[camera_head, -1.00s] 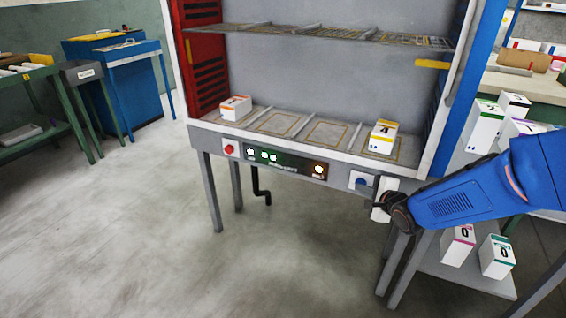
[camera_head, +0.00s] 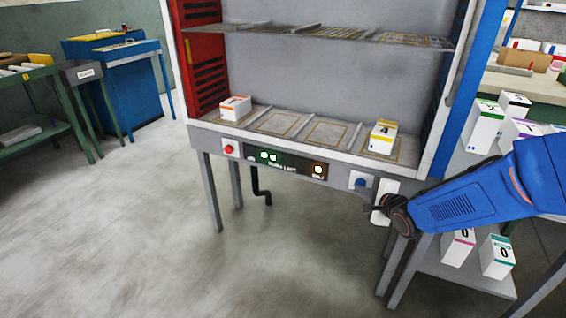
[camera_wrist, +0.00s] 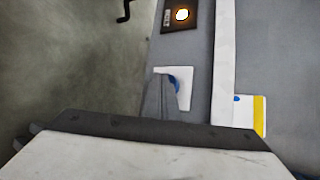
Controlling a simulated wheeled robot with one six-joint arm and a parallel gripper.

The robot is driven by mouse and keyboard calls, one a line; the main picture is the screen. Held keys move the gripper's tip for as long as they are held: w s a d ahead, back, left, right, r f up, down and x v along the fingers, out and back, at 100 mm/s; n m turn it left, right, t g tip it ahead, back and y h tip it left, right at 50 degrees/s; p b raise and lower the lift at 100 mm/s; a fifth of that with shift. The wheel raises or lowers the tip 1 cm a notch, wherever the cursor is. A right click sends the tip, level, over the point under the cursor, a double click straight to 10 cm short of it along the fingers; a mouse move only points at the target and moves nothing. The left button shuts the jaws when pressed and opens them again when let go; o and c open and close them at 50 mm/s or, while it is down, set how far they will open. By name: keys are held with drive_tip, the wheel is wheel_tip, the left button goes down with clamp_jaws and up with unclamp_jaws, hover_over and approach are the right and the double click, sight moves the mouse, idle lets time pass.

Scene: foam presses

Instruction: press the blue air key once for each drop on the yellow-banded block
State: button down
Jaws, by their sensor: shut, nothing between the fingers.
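The blue air key (camera_head: 361,182) sits on a white plate at the right of the press's front rail. In the wrist view the blue key (camera_wrist: 174,83) shows partly behind my grey finger. My gripper (camera_wrist: 157,92) is shut and empty, its tip close to the key; I cannot tell whether it touches. In the head view my gripper (camera_head: 375,197) is just right of and below the key. The yellow-banded block (camera_head: 383,137) stands on the right of the press bed, with a dark mark on top. In the wrist view this block (camera_wrist: 245,113) shows one blue drop; its other faces are hidden.
The display panel (camera_head: 290,165) has two green lamps and one pale yellow lamp lit. A red button (camera_head: 229,149) is at the rail's left. An orange-banded block (camera_head: 235,108) stands at the bed's left.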

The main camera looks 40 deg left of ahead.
drive_tip(key=shift+s+d, duration=0.2)
drive_tip(key=shift+s, duration=0.65)
drive_tip(key=shift+s+d, duration=0.2)
drive_tip(key=shift+s, duration=0.7)
drive_tip(key=shift+s+d, duration=0.2)
drive_tip(key=shift+s, duration=0.65)
